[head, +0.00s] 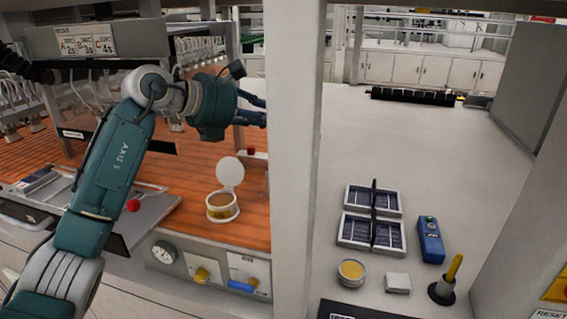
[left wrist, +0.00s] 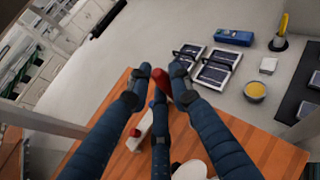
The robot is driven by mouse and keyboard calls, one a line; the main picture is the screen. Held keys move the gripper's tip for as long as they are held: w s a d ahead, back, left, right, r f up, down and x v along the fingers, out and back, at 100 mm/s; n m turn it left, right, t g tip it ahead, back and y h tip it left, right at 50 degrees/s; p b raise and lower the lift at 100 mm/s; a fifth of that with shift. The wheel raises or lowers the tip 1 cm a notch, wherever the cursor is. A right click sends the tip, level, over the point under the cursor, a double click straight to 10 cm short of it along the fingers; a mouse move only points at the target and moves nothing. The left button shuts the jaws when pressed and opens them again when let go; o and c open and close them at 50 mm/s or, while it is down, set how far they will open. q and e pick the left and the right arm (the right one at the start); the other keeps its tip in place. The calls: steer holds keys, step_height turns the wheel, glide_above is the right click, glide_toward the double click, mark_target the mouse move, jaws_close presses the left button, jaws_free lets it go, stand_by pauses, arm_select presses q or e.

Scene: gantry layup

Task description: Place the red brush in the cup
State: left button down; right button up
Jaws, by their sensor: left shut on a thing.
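My left gripper (head: 262,112) reaches in from the left above the orange surface, its fingertips partly hidden by a white post in the head view. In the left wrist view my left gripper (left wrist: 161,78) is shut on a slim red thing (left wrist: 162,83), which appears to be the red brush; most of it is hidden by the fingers. A white cup (head: 222,212) with a yellowish inside and a raised round lid stands on the orange surface, below and left of the gripper. My right gripper is in neither view.
A white post (head: 294,150) stands just right of the gripper. Past it, a pale bench carries dark panels (head: 372,232), a round yellow-filled dish (head: 352,271), a blue box (head: 430,240) and a yellow-handled tool (head: 453,272) in a black stand. The bench's far middle is clear.

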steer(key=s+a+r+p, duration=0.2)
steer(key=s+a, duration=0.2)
arm_select(q)
step_height(320, 180, down, 8)
steer(key=shift+s+a+r, duration=0.2)
steer(key=shift+a, duration=0.25)
steer(key=c, duration=1.8)
jaws_free()
steer(key=shift+o, duration=1.2)
steer(key=b+v, duration=0.4)
steer(key=v, duration=0.8)
steer(key=shift+r, duration=0.15)
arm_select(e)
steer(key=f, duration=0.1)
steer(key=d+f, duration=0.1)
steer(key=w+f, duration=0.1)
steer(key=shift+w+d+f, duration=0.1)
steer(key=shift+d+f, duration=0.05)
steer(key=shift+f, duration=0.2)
